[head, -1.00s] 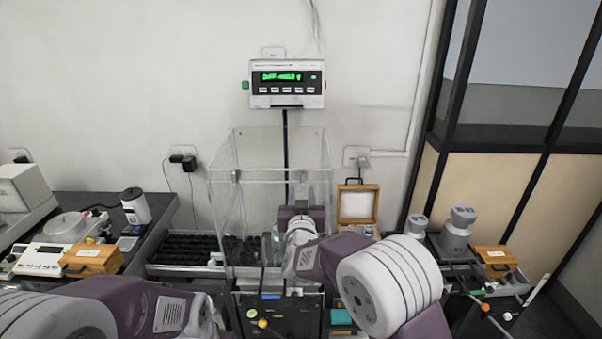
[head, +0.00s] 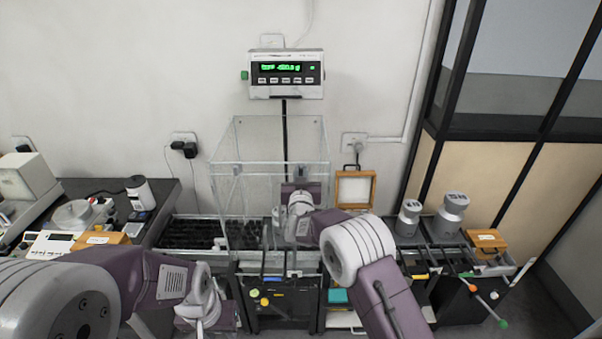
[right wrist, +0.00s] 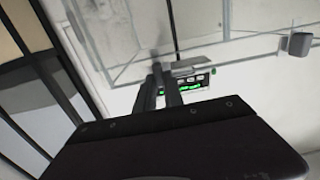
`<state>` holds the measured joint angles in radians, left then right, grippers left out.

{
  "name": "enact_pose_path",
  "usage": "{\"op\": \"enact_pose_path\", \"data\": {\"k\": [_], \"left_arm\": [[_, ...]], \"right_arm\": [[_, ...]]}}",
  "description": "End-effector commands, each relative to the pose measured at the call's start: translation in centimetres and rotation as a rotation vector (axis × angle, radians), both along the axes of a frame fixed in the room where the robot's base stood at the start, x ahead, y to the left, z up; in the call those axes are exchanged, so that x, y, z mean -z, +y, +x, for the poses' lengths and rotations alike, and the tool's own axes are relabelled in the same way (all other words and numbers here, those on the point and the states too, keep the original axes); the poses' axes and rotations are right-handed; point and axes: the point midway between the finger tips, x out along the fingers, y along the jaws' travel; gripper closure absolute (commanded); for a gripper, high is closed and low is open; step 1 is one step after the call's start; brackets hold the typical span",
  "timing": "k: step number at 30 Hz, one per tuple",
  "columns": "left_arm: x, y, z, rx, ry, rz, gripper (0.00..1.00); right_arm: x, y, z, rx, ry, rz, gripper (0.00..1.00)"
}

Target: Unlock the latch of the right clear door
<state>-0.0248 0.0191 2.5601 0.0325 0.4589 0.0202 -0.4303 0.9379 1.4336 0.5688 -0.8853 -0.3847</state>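A clear box with two front doors (head: 228,215) stands in the middle of the head view. Small grey latch blocks sit on its upper front, the left one (head: 237,170) and the right one (head: 302,169), just above my right wrist. My right gripper (right wrist: 160,82) points at the upper front of the box. Its two dark fingers are close together with a narrow gap, and I cannot tell whether they touch the latch. A grey block (right wrist: 298,43) shows at the right of the right wrist view. My left gripper (head: 212,315) hangs low at the left, its fingertips not visible.
A display with green digits (head: 286,75) stands behind the box. An open wooden case (head: 355,188) and metal weights (head: 452,215) are to the right. The left table holds instruments and a wooden box (head: 100,240). My right forearm covers the box's lower right front.

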Motion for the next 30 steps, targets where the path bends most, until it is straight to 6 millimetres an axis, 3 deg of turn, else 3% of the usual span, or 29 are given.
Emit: {"op": "enact_pose_path", "data": {"k": [11,30], "left_arm": [[1.6,0.0,0.0,0.000,0.000,0.000,0.64],[10.9,0.0,0.0,0.000,0.000,0.000,0.64]], "right_arm": [[0.4,-0.1,0.0,0.000,-0.001,0.066,1.00],[0.7,-0.5,0.0,-0.001,-0.005,0.620,1.00]]}}
